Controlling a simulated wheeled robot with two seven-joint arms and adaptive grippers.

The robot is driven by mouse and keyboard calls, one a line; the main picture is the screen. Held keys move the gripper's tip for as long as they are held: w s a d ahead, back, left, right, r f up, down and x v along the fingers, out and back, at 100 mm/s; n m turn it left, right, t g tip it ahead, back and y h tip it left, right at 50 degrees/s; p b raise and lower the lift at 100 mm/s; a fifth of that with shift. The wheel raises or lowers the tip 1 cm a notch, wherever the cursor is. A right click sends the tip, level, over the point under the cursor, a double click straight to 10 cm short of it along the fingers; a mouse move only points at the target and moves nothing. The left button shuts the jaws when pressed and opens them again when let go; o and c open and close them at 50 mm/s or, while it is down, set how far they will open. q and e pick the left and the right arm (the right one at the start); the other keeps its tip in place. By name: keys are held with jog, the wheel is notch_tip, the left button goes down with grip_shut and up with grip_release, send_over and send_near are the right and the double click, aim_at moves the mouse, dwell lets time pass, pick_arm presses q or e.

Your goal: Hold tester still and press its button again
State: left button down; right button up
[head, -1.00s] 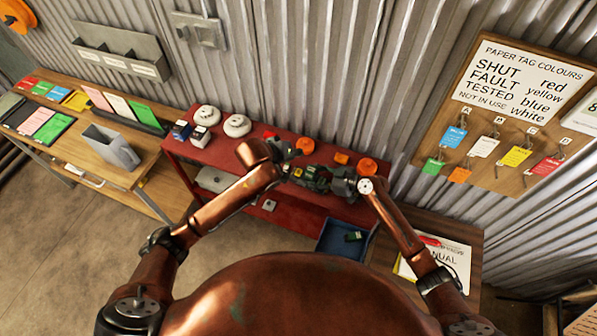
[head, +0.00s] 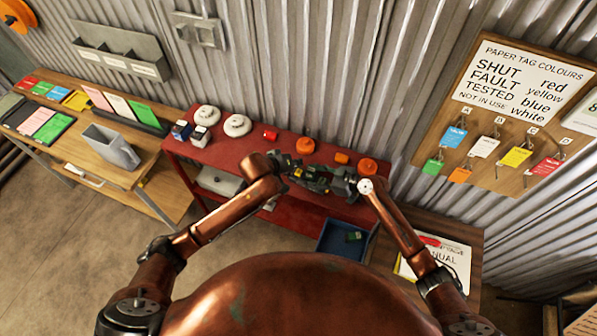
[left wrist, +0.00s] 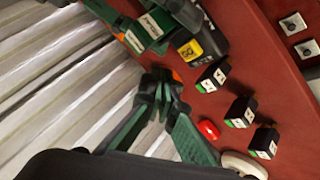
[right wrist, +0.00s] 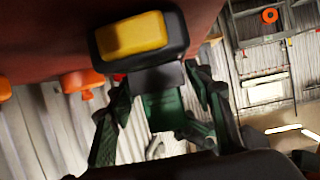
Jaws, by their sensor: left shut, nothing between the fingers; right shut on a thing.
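The tester, a dark block with a yellow face (right wrist: 135,35), is clamped in my right gripper (right wrist: 160,80) in the right wrist view. In the left wrist view the tester's yellow labelled part (left wrist: 190,50) shows beside the right gripper's green fingers (left wrist: 150,28). My left gripper (left wrist: 162,82) is shut and empty, its tips close to the tester but seemingly apart from it. In the head view the left gripper (head: 296,172) and right gripper (head: 342,183) meet over the red bench (head: 230,157). The tester is mostly hidden there, and I cannot make out its button.
Several black blocks with white and green labels (left wrist: 240,112) stand on the bench near the left gripper. A red piece (head: 270,135), orange pieces (head: 305,145) and white round detectors (head: 237,125) stand along the back. A blue bin (head: 340,240) is at the front right.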

aim_at(297, 173)
pick_arm(q)
jog(key=shift+f, duration=1.35)
jog(key=shift+f, duration=0.1)
dwell(0.4)
jog(key=shift+f, duration=0.3)
jog(key=shift+f, duration=0.55)
dwell(0.9)
jog(key=shift+r, duration=0.95)
jog(key=shift+r, duration=2.5)
